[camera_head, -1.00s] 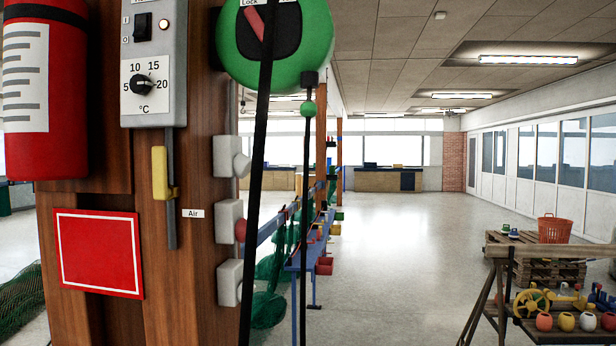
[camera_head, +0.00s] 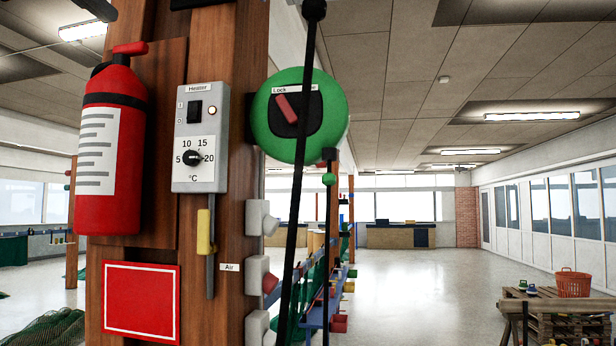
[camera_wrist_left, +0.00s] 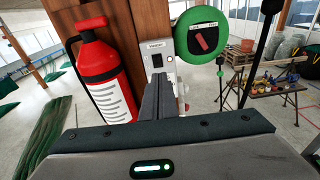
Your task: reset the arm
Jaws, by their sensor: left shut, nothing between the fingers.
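My left gripper (camera_wrist_left: 158,82) shows in the left wrist view, its two dark fingers together with nothing between them. It points towards the wooden pillar (camera_head: 230,60), and its fingers cover the lower part of the heater panel (camera_wrist_left: 157,48). In the head view the grey heater panel (camera_head: 201,140) has a black switch, a small pale lamp and a temperature dial (camera_head: 192,158).
A red fire extinguisher (camera_head: 112,150) hangs left of the panel. A green reel (camera_head: 300,115) is at the right, with a long black rod (camera_head: 298,200) before it. A yellow handle (camera_head: 206,232) and red plate (camera_head: 141,300) are below.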

